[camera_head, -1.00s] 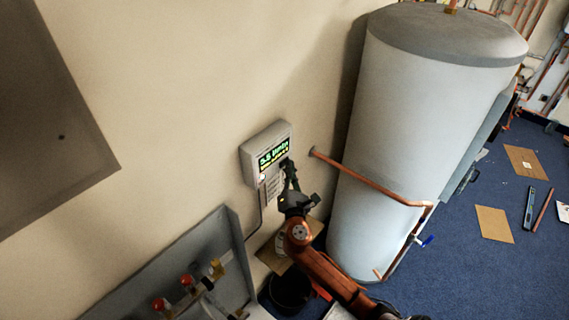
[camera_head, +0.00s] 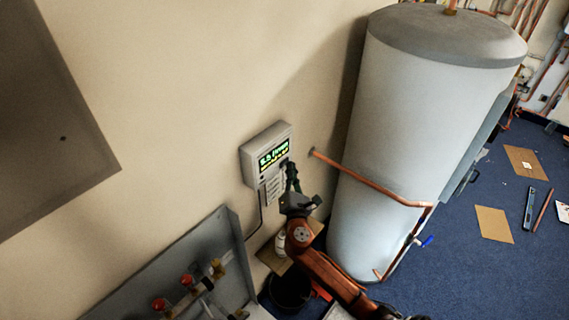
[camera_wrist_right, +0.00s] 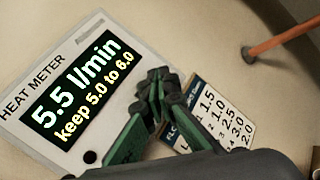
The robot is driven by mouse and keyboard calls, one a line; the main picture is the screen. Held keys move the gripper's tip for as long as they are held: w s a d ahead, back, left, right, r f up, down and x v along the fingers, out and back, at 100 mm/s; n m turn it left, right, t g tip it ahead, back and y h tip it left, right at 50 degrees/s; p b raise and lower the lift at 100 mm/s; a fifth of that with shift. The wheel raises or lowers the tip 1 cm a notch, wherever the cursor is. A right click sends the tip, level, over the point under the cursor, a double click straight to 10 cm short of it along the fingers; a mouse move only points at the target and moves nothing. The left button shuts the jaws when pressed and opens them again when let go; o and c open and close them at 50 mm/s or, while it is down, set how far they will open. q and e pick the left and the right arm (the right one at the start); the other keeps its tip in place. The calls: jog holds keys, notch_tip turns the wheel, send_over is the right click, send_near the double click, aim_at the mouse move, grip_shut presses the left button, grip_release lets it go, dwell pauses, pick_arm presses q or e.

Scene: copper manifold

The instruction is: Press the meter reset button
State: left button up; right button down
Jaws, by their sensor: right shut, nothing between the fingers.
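The heat meter (camera_head: 247,165) is a pale grey box on the wall. Its lit display (camera_wrist_right: 75,90) reads "5.5 l/min, keep 5.0 to 6.0" in the right wrist view. A small dark round spot (camera_wrist_right: 90,157) shows on its face below the display; I cannot tell whether this is the reset button. My right gripper (camera_wrist_right: 159,82) is shut and empty, its fingertips together in front of the meter's right part. It also shows in the head view (camera_head: 288,165). Contact with the meter cannot be told. The fingers hide part of the face. My left gripper is not in view.
A card with numbers (camera_wrist_right: 215,115) lies behind the fingers, right of the display. A copper pipe (camera_head: 370,182) runs from the wall past the large grey tank (camera_head: 420,110). A grey panel with red-knobbed valves (camera_head: 160,303) stands at lower left.

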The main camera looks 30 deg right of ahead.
jog(key=shift+s+d, duration=0.1)
jog(key=shift+s, duration=0.15)
jog(key=shift+s+d+p, duration=0.2)
jog(key=shift+s+d, duration=0.15)
jog(key=shift+s, duration=0.4)
jog(key=shift+s+d+p, duration=0.15)
jog(key=shift+s+d, duration=0.15)
jog(key=shift+s, duration=0.5)
jog(key=shift+s+d+p, duration=0.2)
jog(key=shift+s+d, duration=0.15)
jog(key=shift+s, duration=0.4)
